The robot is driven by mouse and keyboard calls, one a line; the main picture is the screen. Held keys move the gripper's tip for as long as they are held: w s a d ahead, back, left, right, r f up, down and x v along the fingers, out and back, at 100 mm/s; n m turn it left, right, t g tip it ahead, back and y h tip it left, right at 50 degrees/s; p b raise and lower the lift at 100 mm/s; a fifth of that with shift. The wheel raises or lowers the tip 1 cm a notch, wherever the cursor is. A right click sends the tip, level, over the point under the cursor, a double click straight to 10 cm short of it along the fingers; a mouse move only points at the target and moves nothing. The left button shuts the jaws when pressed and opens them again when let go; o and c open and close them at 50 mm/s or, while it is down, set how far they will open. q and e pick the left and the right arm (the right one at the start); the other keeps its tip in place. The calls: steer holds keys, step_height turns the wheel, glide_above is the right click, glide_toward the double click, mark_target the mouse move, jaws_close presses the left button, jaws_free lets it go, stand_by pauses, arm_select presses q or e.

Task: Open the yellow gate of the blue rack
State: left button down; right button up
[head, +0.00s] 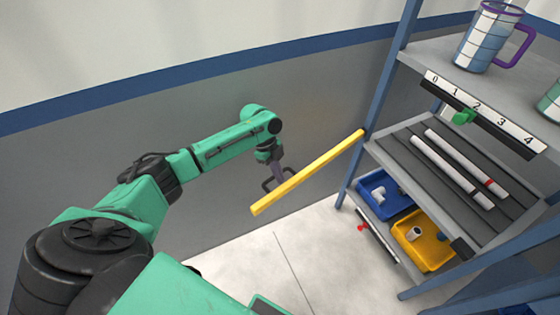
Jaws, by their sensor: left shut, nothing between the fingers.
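The yellow gate (308,172) is a long bar. It sticks out to the left from the left front post of the blue rack (385,85), swung away from the rack's front. My left gripper (277,183) is at the bar's left half, shut and empty. The rack's middle shelf holds two white pipes (450,172) lying on dark grooves. My right gripper is not in view.
A scale numbered 0 to 4 (484,115) with a green slider (464,117) edges the shelf above. A blue bin (372,200) and a yellow bin (408,232) with fittings sit below. A mug (486,40) stands on top. Pale floor (285,250) is clear.

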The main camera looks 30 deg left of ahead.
arm_select(q)
step_height(320, 180, up, 20)
steer(key=p, duration=0.2)
steer(key=s+d+f+n+t, duration=0.1)
steer(key=s+d+f+n, duration=0.35)
steer(key=f, duration=0.25)
steer(key=s+d+f+n+t, duration=0.1)
steer(key=s+d+f+n, duration=0.3)
steer(key=f, duration=0.4)
steer(key=s+a+f+n+t+y, duration=0.15)
steer(key=s+a+n+y, duration=0.25)
steer(key=s+a+n, duration=0.45)
steer(key=s+d+f+p, duration=0.1)
steer(key=s+f+p, duration=0.25)
steer(key=f, duration=1.35)
steer(key=s+a+f+g+p, duration=0.1)
steer(key=s+f, duration=0.5)
steer(key=s, duration=0.2)
steer(key=s+a+f+g+p, duration=0.1)
steer(key=s+f+p, duration=0.1)
steer(key=s+f, duration=0.4)
steer(key=s, duration=0.3)
steer(key=shift+s+a+f+p, duration=0.15)
steer(key=shift+a+f+p, duration=0.15)
steer(key=shift+a, duration=0.1)
